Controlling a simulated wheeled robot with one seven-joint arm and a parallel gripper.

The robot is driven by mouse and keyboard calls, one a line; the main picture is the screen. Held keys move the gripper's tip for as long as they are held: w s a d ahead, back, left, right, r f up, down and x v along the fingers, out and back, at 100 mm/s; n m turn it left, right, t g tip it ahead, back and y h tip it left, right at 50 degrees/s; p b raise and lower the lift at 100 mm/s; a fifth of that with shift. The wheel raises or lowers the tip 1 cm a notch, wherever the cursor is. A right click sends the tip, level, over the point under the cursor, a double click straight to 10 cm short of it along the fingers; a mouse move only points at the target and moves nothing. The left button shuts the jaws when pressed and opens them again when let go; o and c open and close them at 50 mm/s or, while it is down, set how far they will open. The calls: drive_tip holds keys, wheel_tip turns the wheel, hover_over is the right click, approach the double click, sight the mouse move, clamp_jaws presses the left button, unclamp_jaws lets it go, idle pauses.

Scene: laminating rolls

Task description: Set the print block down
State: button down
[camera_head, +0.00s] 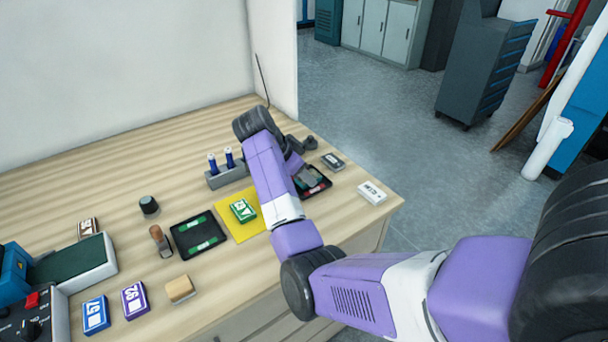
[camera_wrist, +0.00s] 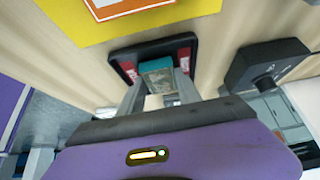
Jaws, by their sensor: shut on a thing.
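My gripper (camera_wrist: 159,82) is shut on the print block (camera_wrist: 154,64), a small block with a teal side and a mottled grey face, gripped between its two fingers. The block is over a black tray (camera_wrist: 126,54) with red marks at its two sides. In the head view my gripper (camera_head: 304,176) is at that same tray (camera_head: 326,187), near the right end of the table, and my arm partly hides it. I cannot tell whether the block touches the tray floor.
A yellow mat (camera_head: 226,219) with a green block (camera_head: 243,210) lies left of the tray. Another black tray (camera_head: 190,248) has green marks. A rack (camera_head: 226,177) holds blue-topped bottles. A white block (camera_head: 372,193) and a dark block (camera_head: 333,162) lie to the right.

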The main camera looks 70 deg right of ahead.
drive_tip(key=shift+f, duration=0.15)
drive_tip(key=c, duration=0.8)
unclamp_jaws()
drive_tip(key=shift+c, duration=0.2)
drive_tip(key=shift+r, duration=0.3)
drive_tip(key=v, duration=1.2)
drive_tip(key=shift+f, duration=0.1)
